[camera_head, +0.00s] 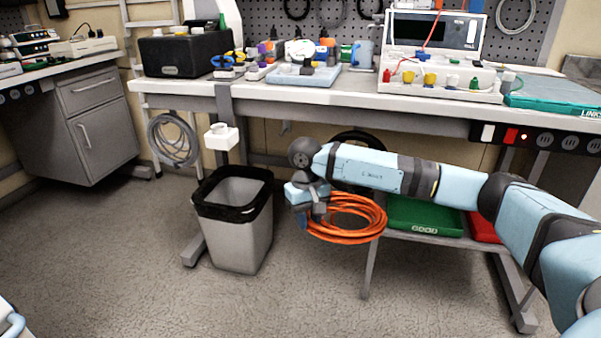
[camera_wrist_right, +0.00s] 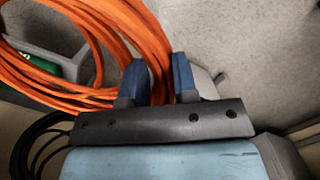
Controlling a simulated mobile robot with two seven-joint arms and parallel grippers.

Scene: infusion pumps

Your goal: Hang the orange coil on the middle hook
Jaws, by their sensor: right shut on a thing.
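The orange coil (camera_head: 345,238) is a bundle of looped cable, held low in front of the bench, beside the lower shelf. My right gripper (camera_head: 312,208) is at its left end. In the right wrist view, the two blue fingers of my right gripper (camera_wrist_right: 158,82) are shut on the strands of the orange coil (camera_wrist_right: 135,30), and the loop extends to the upper left. My arm hides part of the bench underside and shelf. I cannot make out the middle hook clearly. My left gripper is not in view.
A grey bin (camera_head: 242,235) with a black liner stands left of the coil. A green tray (camera_head: 425,214) and a red tray (camera_head: 482,228) lie on the low shelf. A grey coil (camera_head: 172,142) hangs at left. More coils hang on the pegboard (camera_head: 262,22). Floor in front is clear.

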